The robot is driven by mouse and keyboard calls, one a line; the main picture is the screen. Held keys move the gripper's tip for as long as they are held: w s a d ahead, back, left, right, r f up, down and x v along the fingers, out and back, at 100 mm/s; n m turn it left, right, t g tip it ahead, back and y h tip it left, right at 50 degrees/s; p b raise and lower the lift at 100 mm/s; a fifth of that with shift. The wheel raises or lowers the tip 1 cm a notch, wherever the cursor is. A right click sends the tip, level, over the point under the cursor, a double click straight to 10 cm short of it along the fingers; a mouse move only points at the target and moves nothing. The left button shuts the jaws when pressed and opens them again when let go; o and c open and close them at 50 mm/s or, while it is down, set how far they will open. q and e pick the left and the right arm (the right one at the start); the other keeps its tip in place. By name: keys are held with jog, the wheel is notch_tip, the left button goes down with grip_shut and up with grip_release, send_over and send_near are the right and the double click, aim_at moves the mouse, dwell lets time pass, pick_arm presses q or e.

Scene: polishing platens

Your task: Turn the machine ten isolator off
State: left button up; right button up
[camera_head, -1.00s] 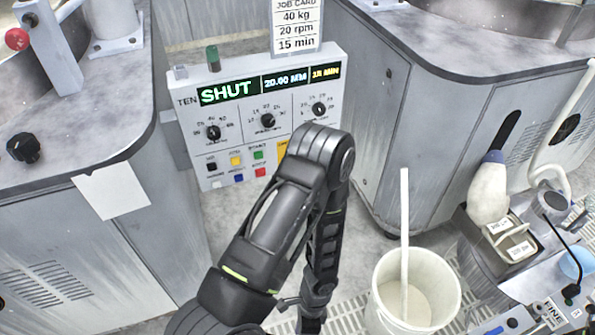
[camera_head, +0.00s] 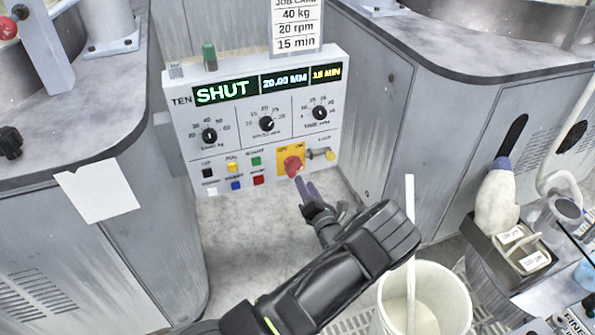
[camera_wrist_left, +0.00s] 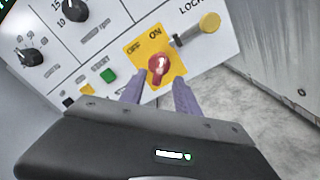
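The machine ten isolator is a red rotary knob (camera_head: 293,165) on a yellow plate marked OFF and ON, at the lower right of the grey TEN panel (camera_head: 183,128). In the left wrist view the red knob (camera_wrist_left: 158,68) has a pale mark that seems to point up towards ON. My left gripper (camera_head: 303,183) is just below and in front of the knob. In the wrist view its two purple fingers (camera_wrist_left: 157,85) are apart, one either side of the knob's lower edge, with nothing gripped. Contact with the knob cannot be told. My right gripper is not in view.
A grey bar with a yellow round end (camera_head: 330,155) sticks out right of the isolator, under LOCK. Coloured buttons (camera_head: 257,161) lie to its left and black dials (camera_head: 267,123) above. A white bucket (camera_head: 440,300) with a stick stands at lower right.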

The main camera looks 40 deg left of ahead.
aim_at(298, 171)
pick_arm(q)
jog(key=x, duration=0.7)
jog(key=shift+w+a, duration=0.2)
jog(key=shift+a, duration=0.2)
jog(key=shift+c, duration=0.6)
grip_shut()
